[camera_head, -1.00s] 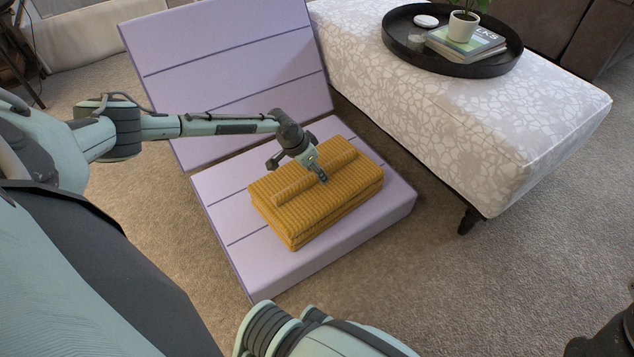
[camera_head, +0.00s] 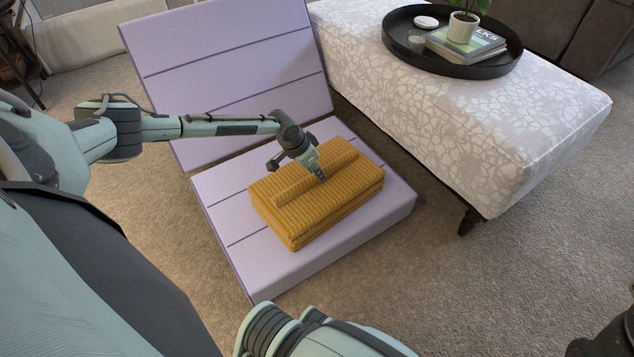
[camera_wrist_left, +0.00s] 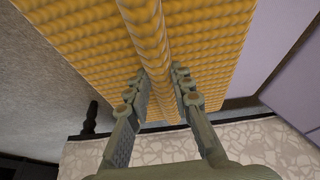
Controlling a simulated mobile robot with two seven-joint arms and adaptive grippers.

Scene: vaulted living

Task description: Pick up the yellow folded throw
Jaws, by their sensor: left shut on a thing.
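The yellow folded throw (camera_head: 325,212) lies on the seat of a lilac floor chair in the head view, with a raised roll or ridge along its top. My left gripper (camera_head: 318,174) is at the middle of that ridge and is shut on it. In the left wrist view the throw (camera_wrist_left: 90,45) fills the top, and the fingers of my left gripper (camera_wrist_left: 160,95) stand on either side of the ridge. The throw appears to rest on the seat.
The lilac chair seat (camera_head: 225,205) has a backrest (camera_head: 235,65) behind it. A patterned ottoman (camera_head: 470,125) stands close on the right, bearing a black tray (camera_head: 400,50) with books (camera_head: 480,45) and a potted plant (camera_head: 462,27). Carpet (camera_head: 450,290) is clear in front.

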